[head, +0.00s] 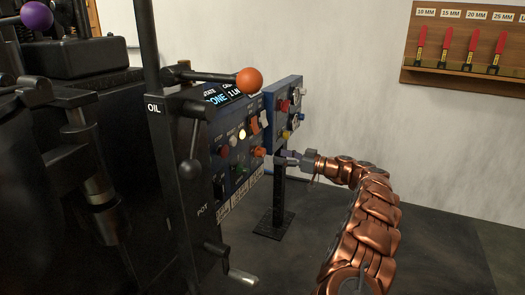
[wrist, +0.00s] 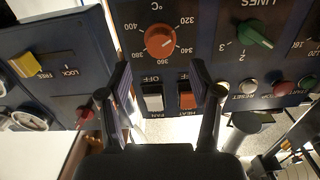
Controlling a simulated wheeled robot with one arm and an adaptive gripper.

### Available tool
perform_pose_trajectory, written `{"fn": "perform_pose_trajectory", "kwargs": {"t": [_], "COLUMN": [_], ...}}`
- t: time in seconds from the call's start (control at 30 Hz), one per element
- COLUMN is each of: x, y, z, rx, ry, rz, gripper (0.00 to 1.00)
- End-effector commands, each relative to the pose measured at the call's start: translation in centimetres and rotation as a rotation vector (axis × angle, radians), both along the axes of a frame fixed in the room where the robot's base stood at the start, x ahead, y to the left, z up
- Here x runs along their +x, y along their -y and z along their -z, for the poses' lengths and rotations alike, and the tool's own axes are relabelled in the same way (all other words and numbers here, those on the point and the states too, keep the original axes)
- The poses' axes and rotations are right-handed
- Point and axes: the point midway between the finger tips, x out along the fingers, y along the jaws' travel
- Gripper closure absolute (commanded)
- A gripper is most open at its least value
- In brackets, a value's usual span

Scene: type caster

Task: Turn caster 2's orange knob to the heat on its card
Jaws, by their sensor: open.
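The orange knob (wrist: 159,40) sits on a dark blue panel in the wrist view, inside a °C dial marked from 320 to 400. Its exact setting is too small to tell. In the head view the orange knob (head: 258,152) is on the panel's lower right. My gripper (wrist: 160,70) is open and empty, its two fingers apart just below the knob in the picture and not around it. In the head view my gripper (head: 281,160) is close to the panel, right of the knob. I cannot read a heat card or a caster number.
FAN (wrist: 153,98) and HEAT (wrist: 187,96) switches lie between my fingers in the wrist view. A green LINES knob (wrist: 254,33) is to the right. An orange-balled lever (head: 249,81) stands above the panel. A second panel (head: 288,105) stands on a post behind.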

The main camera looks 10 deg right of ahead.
Motion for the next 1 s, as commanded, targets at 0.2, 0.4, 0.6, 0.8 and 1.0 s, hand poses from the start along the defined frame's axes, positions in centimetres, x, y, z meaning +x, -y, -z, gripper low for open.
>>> {"fn": "perform_pose_trajectory", "kwargs": {"t": [0.2, 0.4, 0.6, 0.8, 1.0], "x": [1.8, 3.3, 4.1, 4.2, 4.2], "y": [-2.4, -4.5, -5.7, -5.9, -5.9], "z": [0.4, 0.4, 0.3, 0.1, 0.1], "rx": [-0.002, -0.002, -0.001, 0.000, 0.000], "ry": [0.000, -0.002, -0.002, -0.003, -0.002], "rz": [0.001, -0.002, -0.001, -0.001, -0.002], "gripper": [0.36, 0.36, 0.36, 0.36, 0.46]}}
